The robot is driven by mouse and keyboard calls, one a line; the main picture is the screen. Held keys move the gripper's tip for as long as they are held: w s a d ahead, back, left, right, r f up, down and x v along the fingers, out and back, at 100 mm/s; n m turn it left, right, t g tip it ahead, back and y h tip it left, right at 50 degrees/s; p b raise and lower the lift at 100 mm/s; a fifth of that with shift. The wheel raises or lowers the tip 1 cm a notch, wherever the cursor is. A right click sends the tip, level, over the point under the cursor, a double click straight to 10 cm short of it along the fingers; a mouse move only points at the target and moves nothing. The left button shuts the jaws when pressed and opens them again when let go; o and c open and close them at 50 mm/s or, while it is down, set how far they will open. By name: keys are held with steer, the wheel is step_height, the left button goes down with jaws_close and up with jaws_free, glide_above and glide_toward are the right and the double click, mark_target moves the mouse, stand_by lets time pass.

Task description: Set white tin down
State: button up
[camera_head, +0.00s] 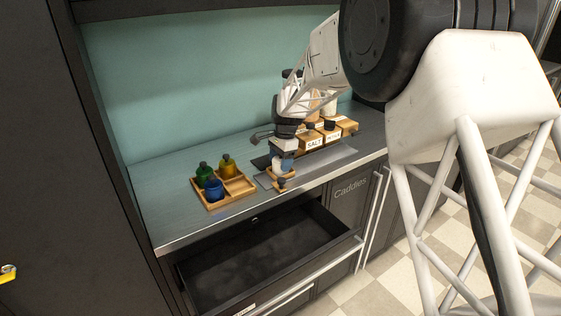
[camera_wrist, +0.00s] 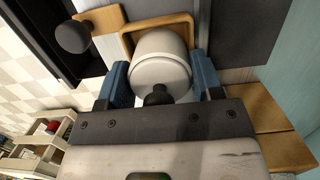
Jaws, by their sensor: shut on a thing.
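The white tin (camera_wrist: 160,72) is a round, pale container with a dark knob on its near end in the wrist view. My gripper (camera_head: 283,162) has its blue fingers on either side of the tin and is shut on it. A small wooden holder (camera_wrist: 127,38) with a tan rim lies just beyond the tin. The tin overlaps the rim in the picture; I cannot tell whether it rests inside. In the head view my gripper is over the counter's front part, above this holder (camera_head: 271,182), and mostly hides the tin.
A wooden caddy (camera_head: 238,186) with green, yellow and blue bottles and a bare compartment stands left on the counter (camera_head: 165,205). Labelled wooden boxes (camera_head: 314,144), one reading SALT, stand close behind my gripper. An open, dark drawer (camera_head: 250,262) juts out below the counter.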

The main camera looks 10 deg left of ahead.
steer(key=shift+f, duration=0.15)
steer(key=o, duration=1)
steer(key=shift+o, duration=0.2)
step_height(320, 180, up, 12)
steer(key=w+d, duration=0.1)
steer(key=shift+d, duration=0.15)
steer(key=shift+w, duration=0.1)
stand_by(0.7)
